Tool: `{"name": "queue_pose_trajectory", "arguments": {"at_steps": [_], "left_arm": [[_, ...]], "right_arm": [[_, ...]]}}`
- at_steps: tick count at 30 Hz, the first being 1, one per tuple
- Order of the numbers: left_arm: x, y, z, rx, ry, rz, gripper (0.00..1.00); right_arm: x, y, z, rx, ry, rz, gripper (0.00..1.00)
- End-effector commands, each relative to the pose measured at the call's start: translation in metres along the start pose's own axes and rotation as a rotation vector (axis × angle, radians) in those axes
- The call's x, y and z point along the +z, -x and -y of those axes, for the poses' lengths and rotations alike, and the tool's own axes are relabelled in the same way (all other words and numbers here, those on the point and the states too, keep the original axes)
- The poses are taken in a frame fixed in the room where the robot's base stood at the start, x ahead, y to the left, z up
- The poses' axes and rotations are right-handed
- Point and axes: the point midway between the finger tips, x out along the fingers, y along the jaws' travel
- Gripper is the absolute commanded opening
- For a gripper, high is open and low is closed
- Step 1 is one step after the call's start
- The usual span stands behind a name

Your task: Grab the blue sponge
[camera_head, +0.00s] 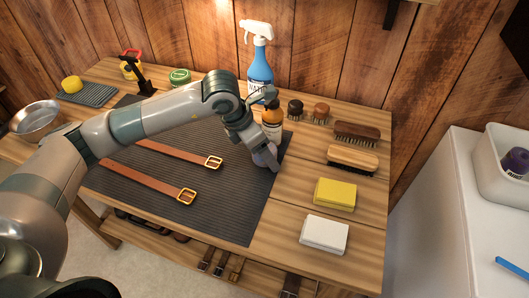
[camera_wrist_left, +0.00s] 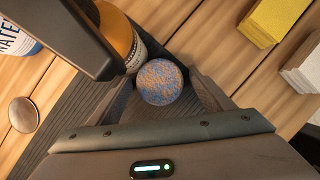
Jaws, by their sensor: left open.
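A round, mottled blue and brown piece (camera_wrist_left: 158,82), the only blue sponge-like thing in view, sits on the dark ribbed mat (camera_head: 225,215) near its right edge. In the head view my left gripper mostly hides it. My left gripper (camera_head: 266,160) is open and low over the mat, pointing down. In the left wrist view its fingers (camera_wrist_left: 162,88) stand on either side of the round piece, with no clear grip on it. My right gripper is not in view.
An amber bottle (camera_head: 271,117) stands close behind the gripper, with a blue spray bottle (camera_head: 260,65) beyond. Brushes (camera_head: 352,158), a yellow block (camera_head: 335,194) and a white block (camera_head: 324,234) lie to the right. Leather straps (camera_head: 150,183) lie on the mat's left.

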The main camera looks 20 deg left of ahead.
Motion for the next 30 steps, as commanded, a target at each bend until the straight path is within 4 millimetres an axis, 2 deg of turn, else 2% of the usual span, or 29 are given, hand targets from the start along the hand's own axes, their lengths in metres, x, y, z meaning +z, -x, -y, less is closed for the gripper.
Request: {"name": "queue_pose_trajectory", "arguments": {"at_steps": [2,3,8,22,27,30], "left_arm": [[0.000,0.000,0.000,0.000,0.000,0.000,0.74],[0.000,0.000,0.000,0.000,0.000,0.000,0.70],[0.000,0.000,0.000,0.000,0.000,0.000,0.31],[0.003,0.006,0.000,0.000,0.000,0.002,0.31],[0.010,0.021,0.000,0.001,-0.002,0.004,0.31],[0.016,0.036,0.000,0.002,-0.003,0.005,0.31]], "right_arm": [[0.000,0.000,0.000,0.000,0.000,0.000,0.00],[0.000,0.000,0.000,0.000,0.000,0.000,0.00],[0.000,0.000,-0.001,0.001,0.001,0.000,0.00],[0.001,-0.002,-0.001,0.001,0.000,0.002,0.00],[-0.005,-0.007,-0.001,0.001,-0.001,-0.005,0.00],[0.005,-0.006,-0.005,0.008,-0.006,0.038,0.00]]}}
